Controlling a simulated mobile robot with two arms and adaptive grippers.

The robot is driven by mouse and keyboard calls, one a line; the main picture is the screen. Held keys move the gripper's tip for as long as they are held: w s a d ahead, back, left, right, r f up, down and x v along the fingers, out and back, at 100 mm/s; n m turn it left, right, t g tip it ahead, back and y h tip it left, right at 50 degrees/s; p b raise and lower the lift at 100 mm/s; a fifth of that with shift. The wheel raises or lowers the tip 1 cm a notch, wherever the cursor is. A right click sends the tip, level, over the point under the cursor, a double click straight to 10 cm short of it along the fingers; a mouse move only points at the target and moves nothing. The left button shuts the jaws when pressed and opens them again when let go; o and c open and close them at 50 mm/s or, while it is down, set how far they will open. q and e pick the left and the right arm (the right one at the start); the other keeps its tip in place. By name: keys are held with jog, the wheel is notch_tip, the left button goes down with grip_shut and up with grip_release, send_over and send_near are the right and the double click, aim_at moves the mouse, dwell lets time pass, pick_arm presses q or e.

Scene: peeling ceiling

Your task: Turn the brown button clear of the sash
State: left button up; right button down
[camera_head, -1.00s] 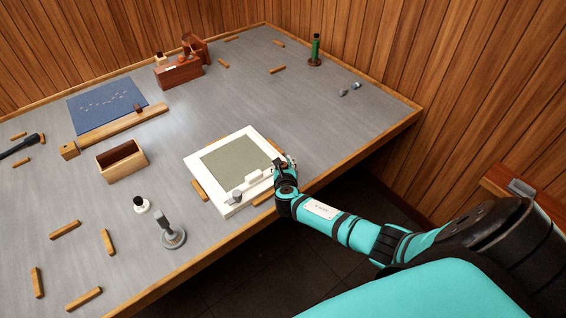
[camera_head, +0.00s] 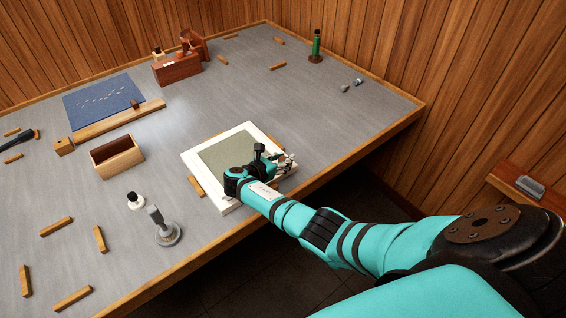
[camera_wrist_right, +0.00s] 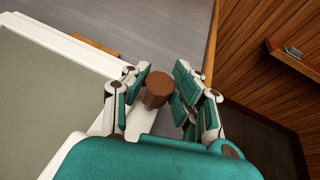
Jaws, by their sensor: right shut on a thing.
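The white frame (camera_head: 197,181) with its grey-green panel (camera_head: 225,153) lies on the bench near the front edge. It also shows at the left in the right wrist view (camera_wrist_right: 75,45). My right gripper (camera_head: 286,163) is low over the frame's right side, with its wrist over the front part of the frame. In the right wrist view, the brown button (camera_wrist_right: 157,88) stands between the fingers of my right gripper (camera_wrist_right: 158,80), which is shut on it. My arm and hand hide the frame's front bar and the base of the button. My left gripper is not in view.
A grey stand (camera_head: 167,232) and a small white bottle (camera_head: 135,201) stand left of the frame. An open wooden box (camera_head: 118,157) lies farther left. Several wooden sticks are scattered around.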

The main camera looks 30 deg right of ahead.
jog(key=shift+w, duration=0.1)
dwell(0.5)
jog(key=c, duration=1)
grip_release()
jog(key=v, duration=1.2)
jog(key=shift+w+r, duration=0.1)
